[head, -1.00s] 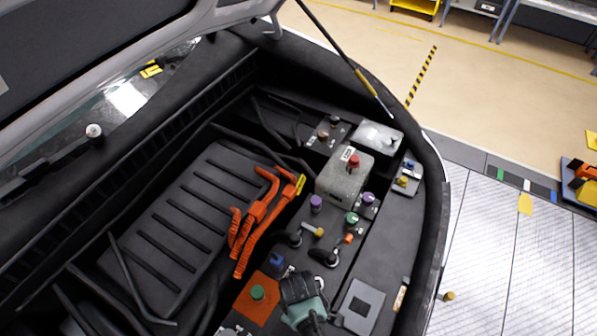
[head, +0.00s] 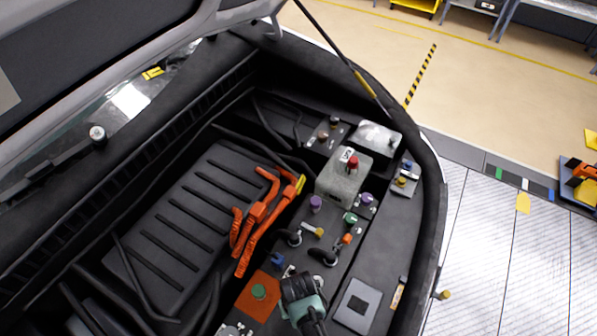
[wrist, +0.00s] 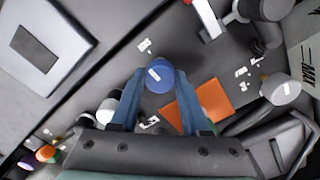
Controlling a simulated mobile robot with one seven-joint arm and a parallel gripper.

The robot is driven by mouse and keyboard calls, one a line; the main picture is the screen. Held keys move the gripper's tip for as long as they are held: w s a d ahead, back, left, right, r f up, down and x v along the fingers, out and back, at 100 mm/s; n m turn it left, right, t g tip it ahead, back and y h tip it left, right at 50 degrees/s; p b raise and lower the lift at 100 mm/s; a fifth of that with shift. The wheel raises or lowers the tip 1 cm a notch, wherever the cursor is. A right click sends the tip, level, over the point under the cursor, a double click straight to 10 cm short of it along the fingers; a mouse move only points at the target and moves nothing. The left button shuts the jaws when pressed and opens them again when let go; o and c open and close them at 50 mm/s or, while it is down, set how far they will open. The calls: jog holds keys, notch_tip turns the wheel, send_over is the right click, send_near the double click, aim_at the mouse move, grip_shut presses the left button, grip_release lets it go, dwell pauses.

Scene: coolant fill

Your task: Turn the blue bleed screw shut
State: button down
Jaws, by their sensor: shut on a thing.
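The blue bleed screw (wrist: 159,77) has a round blue head with a white mark on top and shows in the middle of the wrist view. My gripper (wrist: 160,80) has its two blue fingers shut on the screw, one on each side. In the head view my gripper (head: 300,288) is low in the engine bay, right of the orange plate. There the hand hides its fingertips and what they hold. A small dark blue knob (head: 277,259) shows just left of the hand; I cannot tell whether it is the same screw.
The orange plate (head: 246,308) carries a green knob (head: 259,291). A grey square plate (head: 358,303) lies to the right. Orange cables (head: 256,222) and a grey tank with a red cap (head: 352,163) stand farther back. The raised hood (head: 90,60) is at the upper left.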

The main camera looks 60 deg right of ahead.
jog(key=shift+m, duration=0.4)
jog(key=shift+c, duration=1.9)
grip_release()
jog(key=shift+r, duration=0.1)
notch_tip(320, 180, up, 13)
jog(key=shift+b, duration=0.4)
